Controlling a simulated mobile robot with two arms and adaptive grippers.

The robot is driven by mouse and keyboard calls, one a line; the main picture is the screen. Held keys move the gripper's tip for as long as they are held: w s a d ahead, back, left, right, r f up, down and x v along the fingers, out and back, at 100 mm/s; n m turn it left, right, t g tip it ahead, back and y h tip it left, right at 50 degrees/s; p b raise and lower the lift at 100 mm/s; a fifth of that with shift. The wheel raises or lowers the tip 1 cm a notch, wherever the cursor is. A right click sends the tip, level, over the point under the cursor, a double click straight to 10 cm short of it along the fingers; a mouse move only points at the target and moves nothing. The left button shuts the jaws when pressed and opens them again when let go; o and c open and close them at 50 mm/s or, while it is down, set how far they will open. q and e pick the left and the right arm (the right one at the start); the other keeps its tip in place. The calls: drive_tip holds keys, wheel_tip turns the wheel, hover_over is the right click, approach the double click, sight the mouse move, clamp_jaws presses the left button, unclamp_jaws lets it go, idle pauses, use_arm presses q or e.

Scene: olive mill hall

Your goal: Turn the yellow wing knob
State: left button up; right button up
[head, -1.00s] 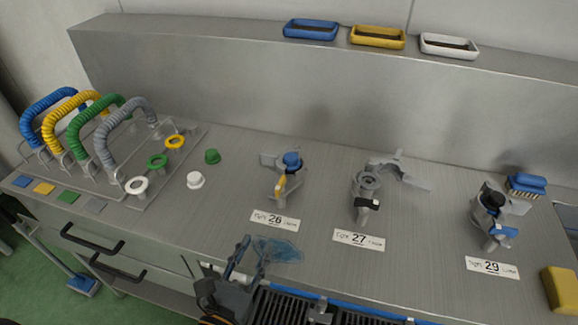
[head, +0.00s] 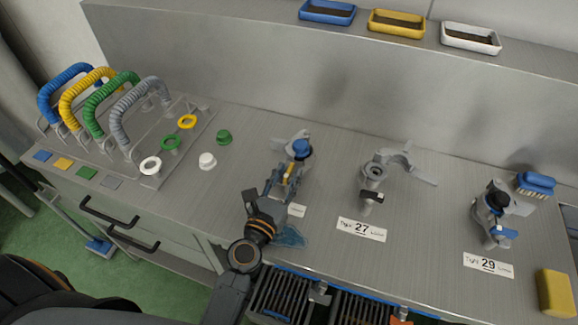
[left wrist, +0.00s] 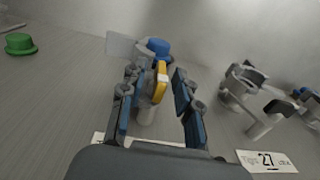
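The yellow wing knob (head: 289,173) is on the front of a grey valve fitting with a blue cap (head: 301,147). In the left wrist view the knob (left wrist: 161,82) stands upright between my fingers, nearer the left finger. My left gripper (head: 283,180) is open, its blue-padded fingers on either side of the knob, with a visible gap on the right. In the left wrist view the gripper (left wrist: 154,84) partly hides the fitting's lower body. The fitting's label is mostly covered by the gripper. My right gripper is not in view.
To the right stand fitting 27 (head: 372,172) with a black knob and fitting 29 (head: 492,212) with a blue knob. To the left are a green cap (head: 224,137), a white cap (head: 207,161) and coloured hoses (head: 132,105). A yellow sponge (head: 556,293) lies at right.

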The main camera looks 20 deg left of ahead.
use_arm(q)
drive_tip(key=shift+w, duration=0.75)
drive_tip(key=shift+c, duration=0.9)
clamp_jaws()
